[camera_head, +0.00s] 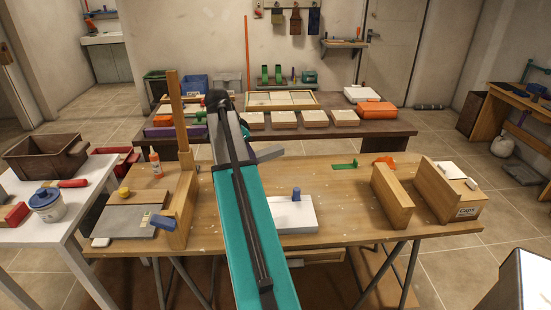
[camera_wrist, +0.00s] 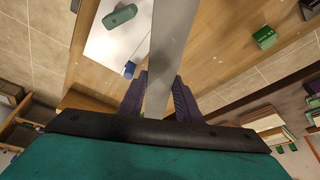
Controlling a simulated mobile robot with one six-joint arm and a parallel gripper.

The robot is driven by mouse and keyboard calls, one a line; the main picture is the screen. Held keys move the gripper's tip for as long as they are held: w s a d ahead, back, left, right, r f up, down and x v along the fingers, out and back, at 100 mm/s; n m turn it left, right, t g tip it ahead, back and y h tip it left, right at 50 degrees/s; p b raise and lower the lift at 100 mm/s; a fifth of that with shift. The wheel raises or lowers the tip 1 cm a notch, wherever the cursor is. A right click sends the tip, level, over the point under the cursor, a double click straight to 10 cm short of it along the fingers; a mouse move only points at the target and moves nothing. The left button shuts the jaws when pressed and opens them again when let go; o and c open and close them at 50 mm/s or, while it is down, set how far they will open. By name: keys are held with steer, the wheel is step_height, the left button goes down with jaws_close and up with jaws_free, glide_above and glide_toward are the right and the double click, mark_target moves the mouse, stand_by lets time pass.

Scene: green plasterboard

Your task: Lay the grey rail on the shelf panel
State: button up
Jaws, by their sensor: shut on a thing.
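The grey rail (camera_wrist: 168,50) is a long flat strip that runs up out of the wrist view. My gripper (camera_wrist: 160,95) is shut on it, with a dark purple finger on each side. The rail hangs above the wooden workbench and its far end is out of view. In the head view my teal arm covers most of the gripper and the rail. A white panel (camera_head: 292,215), likely the shelf panel, lies flat on the bench with a blue knob (camera_head: 296,194) at its back edge. It also shows in the wrist view (camera_wrist: 105,42), apart from the rail, with a teal block (camera_wrist: 120,16) on it.
A wooden post (camera_head: 178,125) stands upright at the bench's left, by a grey board (camera_head: 122,221). A wooden block (camera_head: 392,198) and a "Caps" box (camera_head: 447,190) stand at the right. A green part (camera_head: 345,165) lies at the back. Bench between panel and block is clear.

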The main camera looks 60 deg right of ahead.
steer(key=w+a+n+t+b, duration=0.2)
steer(key=w+a+n, duration=0.35)
steer(key=a, duration=0.75)
steer(key=w+a+n+t+b, duration=0.1)
steer(key=w+a+n+b, duration=0.1)
steer(key=w+a, duration=0.85)
steer(key=a+n+t+y+b, duration=0.1)
steer(key=a+n+y, duration=0.1)
steer(key=a+n, duration=0.5)
steer(key=s+a+r+n+t+y, duration=0.1)
steer(key=a+n, duration=0.6)
steer(key=a, duration=1.2)
steer(key=shift+s+r+n+t+y+b, duration=0.25)
steer(key=shift+n+t+y+b, duration=0.1)
steer(key=shift+t+y, duration=0.25)
steer(key=shift+f, duration=0.1)
